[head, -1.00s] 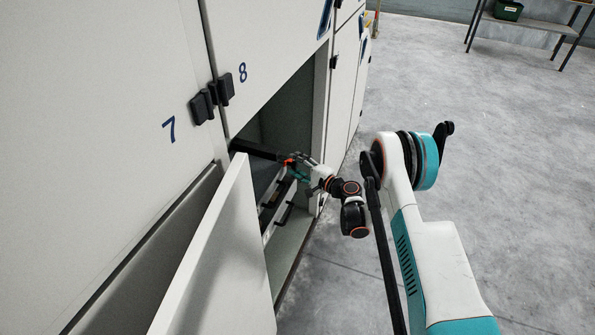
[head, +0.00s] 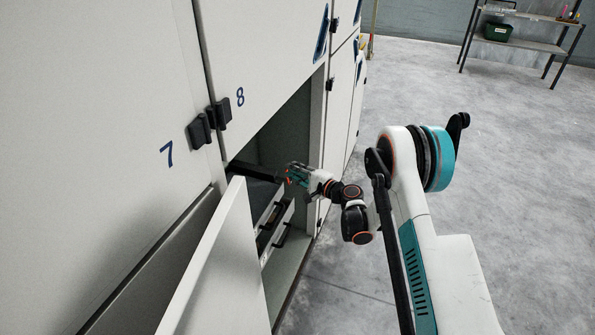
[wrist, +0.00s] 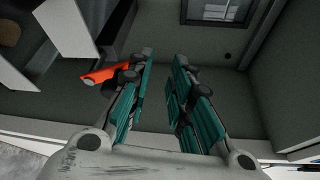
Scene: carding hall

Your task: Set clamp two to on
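An orange lever (wrist: 105,74) shows in the wrist view just outside the left finger of my gripper (wrist: 164,58), partly hidden by that finger. In the head view its small orange-red end (head: 289,181) shows at the end of a black bar (head: 253,173) in the open compartment. My gripper (head: 297,173) is at the compartment opening, close to this end; I cannot tell whether they touch. In the wrist view the fingers are apart with nothing between them. No label for clamp two is readable.
A white door (head: 222,270) stands open in front of the compartment. Black handles (head: 280,236) show low inside it. White panels numbered 7 and 8 (head: 270,50) are above and left. The floor (head: 480,170) at right is clear, with a shelf rack (head: 530,42) far back.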

